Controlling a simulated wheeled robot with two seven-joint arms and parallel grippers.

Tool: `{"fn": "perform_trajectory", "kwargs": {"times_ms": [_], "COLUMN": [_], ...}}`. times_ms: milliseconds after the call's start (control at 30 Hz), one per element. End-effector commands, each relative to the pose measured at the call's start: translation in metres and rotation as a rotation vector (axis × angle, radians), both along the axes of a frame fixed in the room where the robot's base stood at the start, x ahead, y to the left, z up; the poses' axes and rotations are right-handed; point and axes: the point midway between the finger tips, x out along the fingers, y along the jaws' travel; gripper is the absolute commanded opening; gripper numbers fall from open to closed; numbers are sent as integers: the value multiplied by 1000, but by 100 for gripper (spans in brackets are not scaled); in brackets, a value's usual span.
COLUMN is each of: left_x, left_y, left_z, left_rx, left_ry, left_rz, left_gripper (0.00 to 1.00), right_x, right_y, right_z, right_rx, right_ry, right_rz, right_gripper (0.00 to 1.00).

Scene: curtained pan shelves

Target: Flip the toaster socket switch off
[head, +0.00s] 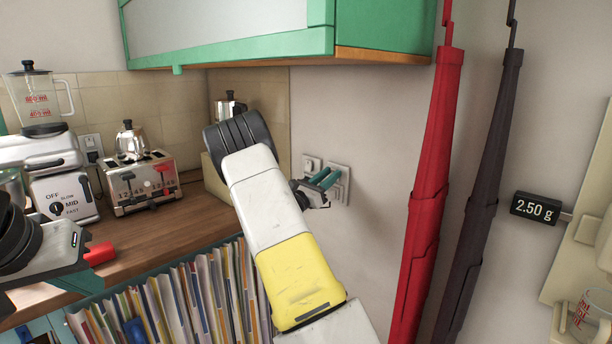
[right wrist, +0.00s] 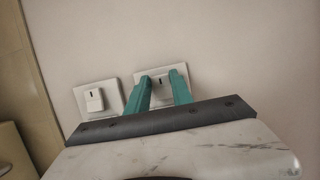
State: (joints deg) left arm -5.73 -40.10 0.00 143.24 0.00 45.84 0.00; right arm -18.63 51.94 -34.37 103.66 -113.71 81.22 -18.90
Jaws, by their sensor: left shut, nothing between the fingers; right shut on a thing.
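Two white wall plates sit side by side on the wall. The left socket plate (right wrist: 100,99) carries a white block with a dark slot; it also shows in the head view (head: 312,163). The right socket plate (right wrist: 185,72) carries a similar switch block (right wrist: 163,80), partly hidden by my fingers. My right gripper (right wrist: 161,88), with teal fingers, is at the right plate, shut with one finger on each side of that block. It also shows in the head view (head: 328,179). My left gripper (head: 101,253), red-tipped, is shut and empty over the counter front. The silver toaster (head: 140,185) stands on the counter.
A blender (head: 42,105) and moka pots (head: 131,141) stand at the left and back. Another socket (head: 91,145) is behind the toaster. A green cabinet (head: 230,50) hangs above. Red (head: 428,180) and dark (head: 482,180) furled umbrella-like things hang at right.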

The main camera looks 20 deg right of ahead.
Motion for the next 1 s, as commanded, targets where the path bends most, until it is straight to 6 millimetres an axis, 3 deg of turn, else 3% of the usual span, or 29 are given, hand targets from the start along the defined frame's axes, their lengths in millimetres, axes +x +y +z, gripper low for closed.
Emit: {"fn": "perform_trajectory", "kwargs": {"times_ms": [200, 233, 300, 333, 667, 1000], "left_x": [0, 0, 0, 0, 0, 0], "left_y": [0, 0, 0, 0, 0, 0], "left_z": [0, 0, 0, 0, 0, 0], "left_rx": [0, 0, 0, 0, 0, 0], "left_ry": [0, 0, 0, 0, 0, 0], "left_rz": [0, 0, 0, 0, 0, 0], "left_gripper": [0, 0, 0, 0, 0, 0], "right_x": [0, 0, 0, 0, -1, -18], "right_y": [1, 1, 1, 1, 2, 47], "right_z": [-1, -1, -1, -1, -1, -18], "right_rx": [3, 3, 3, 3, 3, 3], "right_ry": [1, 1, 1, 1, 1, 3], "right_rz": [1, 1, 1, 1, 1, 3], "right_gripper": [0, 33, 47, 49, 49, 49]}}
